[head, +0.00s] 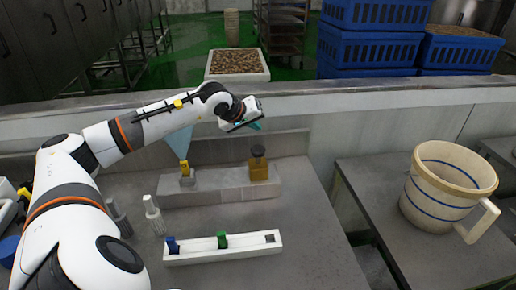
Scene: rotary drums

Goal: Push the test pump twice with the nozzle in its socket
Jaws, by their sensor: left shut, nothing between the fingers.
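A yellow nozzle (184,167) stands upright in a grey socket (187,181) on the left part of a low grey block. A pale blue, see-through fan shape (179,143) widens upward from the nozzle, its top partly hidden by my left arm. The test pump (259,172), an amber box with a black round knob (258,152) on top, sits on the right part of the block. My left gripper (254,125) is shut and empty, above the pump's knob and apart from it. My right gripper is out of view.
A white rack (250,250) in front holds a blue nozzle (172,245) and a green nozzle (222,239), with a dark slot at its right end. Two grey fittings (153,215) stand to the left. A cream jug (445,190) stands on the right table. Bare bench lies right of the rack.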

